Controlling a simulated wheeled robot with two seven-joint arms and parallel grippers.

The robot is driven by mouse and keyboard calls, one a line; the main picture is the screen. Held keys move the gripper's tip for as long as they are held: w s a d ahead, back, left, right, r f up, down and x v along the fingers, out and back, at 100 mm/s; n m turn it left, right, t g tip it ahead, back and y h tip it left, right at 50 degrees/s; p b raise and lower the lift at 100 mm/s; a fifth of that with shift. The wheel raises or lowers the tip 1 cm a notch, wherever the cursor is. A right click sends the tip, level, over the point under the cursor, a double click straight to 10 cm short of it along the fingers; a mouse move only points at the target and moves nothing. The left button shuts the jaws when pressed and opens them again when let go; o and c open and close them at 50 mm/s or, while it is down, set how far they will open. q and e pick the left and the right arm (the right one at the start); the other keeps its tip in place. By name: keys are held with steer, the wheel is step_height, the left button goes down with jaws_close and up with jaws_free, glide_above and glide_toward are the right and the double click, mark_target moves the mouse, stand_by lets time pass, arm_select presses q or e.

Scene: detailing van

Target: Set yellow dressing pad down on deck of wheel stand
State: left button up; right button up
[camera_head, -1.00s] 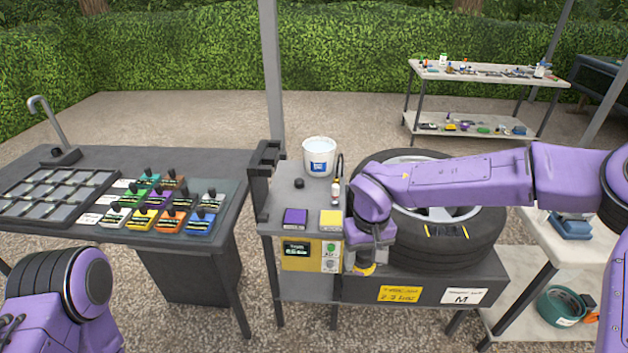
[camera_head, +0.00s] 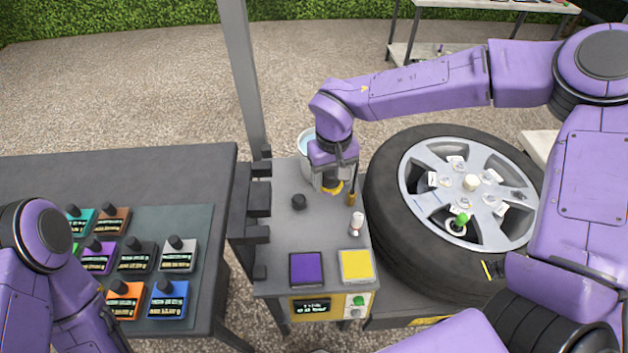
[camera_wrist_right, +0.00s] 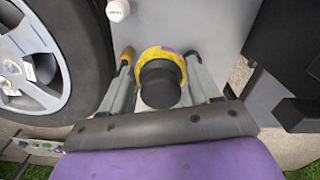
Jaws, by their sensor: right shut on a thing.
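My right gripper (camera_head: 332,186) is shut on the yellow dressing pad (camera_head: 333,189), a round yellow pad, over the back part of the deck of the wheel stand (camera_head: 318,235). In the right wrist view the fingers of the gripper (camera_wrist_right: 165,88) sit either side of the pad's black knob, with the yellow pad (camera_wrist_right: 152,54) beyond it. I cannot tell whether the pad touches the deck (camera_wrist_right: 195,22). My left arm shows at the left, but its gripper is out of view.
On the deck are a purple square (camera_head: 306,268), a yellow square (camera_head: 356,266), a small white bottle (camera_head: 356,223) and a black knob (camera_head: 298,201). A white bucket (camera_head: 306,143) is behind the gripper. The wheel (camera_head: 400,235) stands right. Deck between knob and squares is clear.

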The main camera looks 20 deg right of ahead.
steer(key=s+a+m+p, duration=0.25)
steer(key=s+m, duration=0.25)
steer(key=s, duration=1)
glide_above(303, 234)
steer(key=f, duration=1)
steer(key=shift+s+d+f+p, duration=0.1)
steer(key=shift+s+f+p, duration=0.1)
steer(key=shift+p, duration=0.1)
steer(key=f+p, duration=0.1)
steer(key=f, duration=0.2)
steer(key=shift+w+f, duration=0.15)
steer(key=shift+w, duration=0.05)
steer(key=shift+f, duration=0.3)
steer(key=o, duration=1.1)
arm_select(q)
steer(key=r, duration=0.4)
steer(key=shift+w+d+r, duration=0.1)
steer(key=shift+w+r, duration=0.1)
steer(key=shift+w, duration=0.05)
arm_select(e)
steer(key=shift+o, duration=0.2)
steer(key=shift+r, duration=0.1)
